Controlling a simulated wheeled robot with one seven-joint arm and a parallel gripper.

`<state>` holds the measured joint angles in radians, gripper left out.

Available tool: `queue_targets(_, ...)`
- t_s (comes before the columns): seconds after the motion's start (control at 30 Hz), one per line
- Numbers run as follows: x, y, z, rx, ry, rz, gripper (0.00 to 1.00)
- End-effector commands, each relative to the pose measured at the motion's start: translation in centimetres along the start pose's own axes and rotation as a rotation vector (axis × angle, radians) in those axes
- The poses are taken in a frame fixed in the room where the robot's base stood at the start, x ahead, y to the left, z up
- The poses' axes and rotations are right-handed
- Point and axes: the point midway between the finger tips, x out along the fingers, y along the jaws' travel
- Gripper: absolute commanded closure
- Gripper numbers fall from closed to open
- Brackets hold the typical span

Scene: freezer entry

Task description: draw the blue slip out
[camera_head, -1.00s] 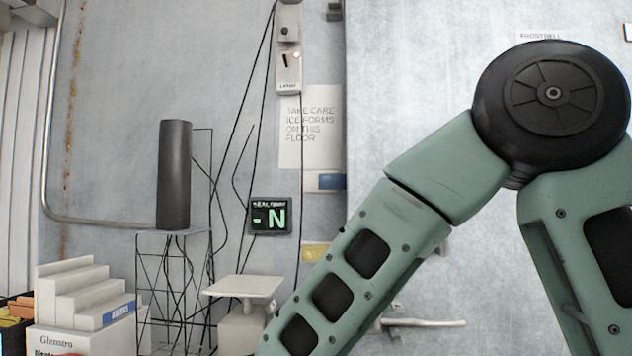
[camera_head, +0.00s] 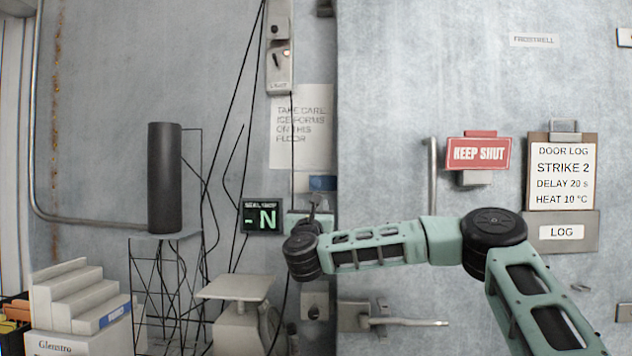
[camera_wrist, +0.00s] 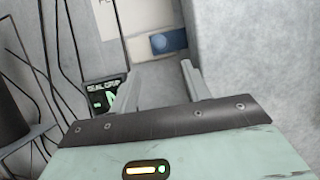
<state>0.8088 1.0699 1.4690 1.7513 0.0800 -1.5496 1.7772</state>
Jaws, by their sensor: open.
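A blue piece, which looks like the blue slip (camera_head: 322,183), sits on a pale plate on the wall beside the large door panel's left edge, below the paper floor-ice notice. In the wrist view the blue slip (camera_wrist: 170,41) is on the right part of a beige plate (camera_wrist: 139,49). My gripper (camera_head: 313,205) is just below it in the head view. In the wrist view my gripper (camera_wrist: 158,85) has its two fingers apart and nothing visible between them. The blue slip shows beyond the fingertips, and no contact shows. How the slip is held cannot be told.
A green-lit display (camera_head: 262,217) and hanging black cables are left of my gripper. A black cylinder (camera_head: 165,178) stands on a wire stand. A scale (camera_head: 236,288) is below. At right are a red KEEP SHUT sign (camera_head: 479,153), a door log board (camera_head: 562,172) and a door handle (camera_head: 390,321).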

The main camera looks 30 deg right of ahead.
Motion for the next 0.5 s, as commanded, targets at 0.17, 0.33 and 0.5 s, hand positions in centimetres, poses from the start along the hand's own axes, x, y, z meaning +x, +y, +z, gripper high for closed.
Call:
queue_targets(0.17, 3.4, 0.1, 0.6, -0.002, -0.001, -0.001, 0.53)
queue_targets(0.33, 7.0, 0.2, 0.6, -0.003, 0.0, 0.002, 0.53)
queue_targets(0.5, 10.6, 0.2, 0.6, -0.005, 0.0, 0.002, 0.53)
